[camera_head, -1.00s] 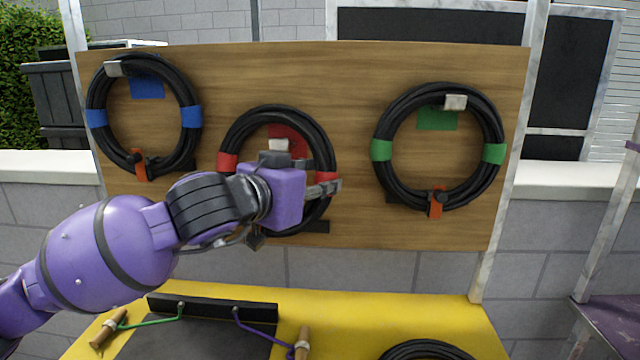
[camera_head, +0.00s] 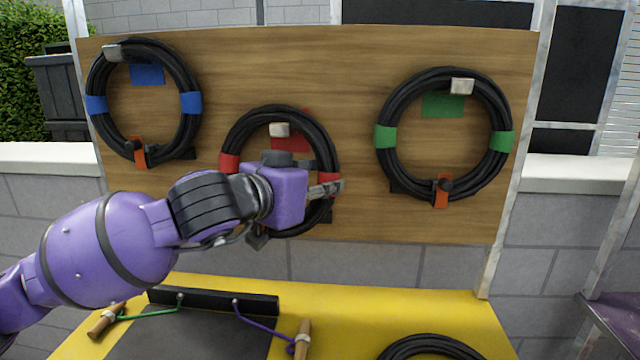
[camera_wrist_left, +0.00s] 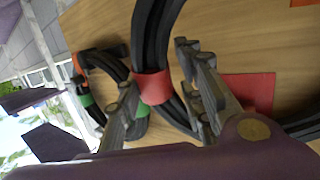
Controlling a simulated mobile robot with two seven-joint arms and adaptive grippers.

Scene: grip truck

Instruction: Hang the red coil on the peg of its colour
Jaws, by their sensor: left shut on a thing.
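The red coil (camera_head: 236,128) is a black cable ring with red bands, upright in front of the wooden board. The red patch (camera_head: 303,143) and its pale-tipped peg (camera_head: 279,130) show inside the ring, just under its top. I cannot tell whether the ring touches the peg. My left gripper (camera_head: 325,187) is shut on the coil's right side at a red band; its wrist hides part of the ring. In the left wrist view the fingers (camera_wrist_left: 160,98) sit either side of the cable by the red band (camera_wrist_left: 152,88). My right gripper is out of view.
A blue-banded coil (camera_head: 96,104) hangs at the board's left and a green-banded coil (camera_head: 386,137) at its right. Below, a yellow surface (camera_head: 400,308) carries wooden-handled tools (camera_head: 303,340) and another black coil (camera_head: 430,345). Bare board (camera_head: 350,80) lies between the coils.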

